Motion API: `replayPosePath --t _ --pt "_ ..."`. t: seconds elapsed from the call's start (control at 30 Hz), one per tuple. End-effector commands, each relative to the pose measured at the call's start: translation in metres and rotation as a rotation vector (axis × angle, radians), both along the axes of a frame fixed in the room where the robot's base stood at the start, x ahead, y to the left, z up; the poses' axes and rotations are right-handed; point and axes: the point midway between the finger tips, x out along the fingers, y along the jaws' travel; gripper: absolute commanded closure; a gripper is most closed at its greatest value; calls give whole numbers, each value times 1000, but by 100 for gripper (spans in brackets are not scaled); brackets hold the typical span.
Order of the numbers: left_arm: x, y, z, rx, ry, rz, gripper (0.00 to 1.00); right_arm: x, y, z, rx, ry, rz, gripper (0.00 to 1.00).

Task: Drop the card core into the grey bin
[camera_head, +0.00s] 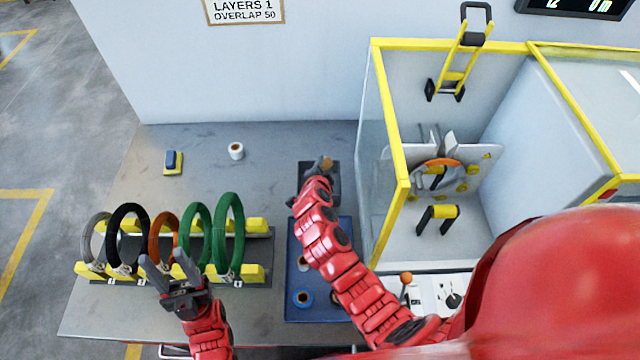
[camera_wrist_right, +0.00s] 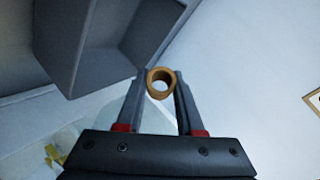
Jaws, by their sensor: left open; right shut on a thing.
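The card core (camera_wrist_right: 153,90), a short brown tube, is pinched between the fingertips of my right gripper (camera_wrist_right: 160,88) in the right wrist view. In the head view my right gripper (camera_head: 322,166) is over the dark grey bin (camera_head: 334,191) at the back of the bench, and its hand partly hides the bin. The bin's dark walls also show at the upper left of the right wrist view (camera_wrist_right: 100,45), apart from the core. My left gripper (camera_head: 175,280) is open and empty in front of the coil rack.
A yellow rack (camera_head: 90,271) holds several upright coils. A blue tray (camera_head: 318,311) with rolls lies under my right arm. A white roll (camera_head: 236,151) and a blue item on a yellow pad (camera_head: 173,170) stand at the back left. A yellow-framed machine (camera_head: 404,150) stands right of the bin.

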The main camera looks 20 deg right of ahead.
Motion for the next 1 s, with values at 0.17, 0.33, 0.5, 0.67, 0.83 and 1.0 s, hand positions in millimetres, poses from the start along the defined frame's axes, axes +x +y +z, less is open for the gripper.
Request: replayPosePath --t 0.17,0.33,0.5,0.67,0.83,1.0 --pt "0 0 -1 0 0 0 50 1 1 -22 -1 0 4 100" --pt "0 0 -1 0 0 0 50 0 1 -35 0 1 0 100" --pt "0 0 -2 0 0 0 50 1 1 -38 1 -1 0 100" --pt "0 0 -1 0 0 0 50 1 1 -37 1 -1 1 100" --pt "0 0 -1 0 0 0 50 1 1 -37 1 -1 1 33" --pt "0 0 -2 0 0 0 50 0 1 -38 1 0 0 29"
